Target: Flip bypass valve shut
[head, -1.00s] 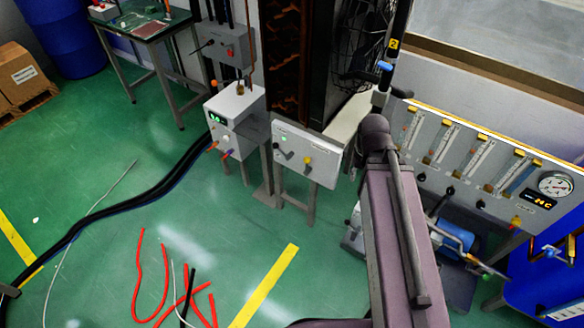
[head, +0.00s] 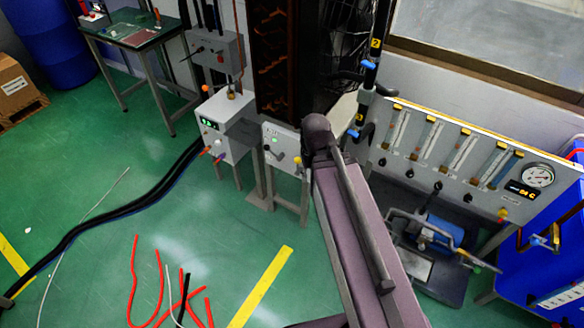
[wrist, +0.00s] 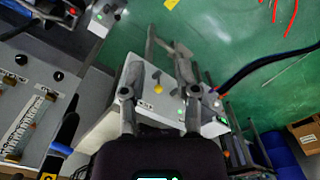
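A black vertical pipe with a blue upper valve handle (head: 369,66) and a blue lower valve handle (head: 357,133) stands left of the flowmeter panel in the head view. Numbered yellow tags mark it; I cannot tell which handle is the bypass valve. In the wrist view, part of a dark pipe with a blue handle (wrist: 62,146) shows at lower left, outside the fingers. My gripper (wrist: 168,45) is open and empty, its fingers over the grey control box (wrist: 140,100). In the head view my arm hides it.
The flowmeter panel (head: 440,150) has a round gauge, with a blue-bodied pump (head: 436,232) below. A white box (head: 224,112) and a control box (head: 280,137) stand left of my arm. Red hoses (head: 160,290) and a black cable (head: 110,215) lie on the green floor.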

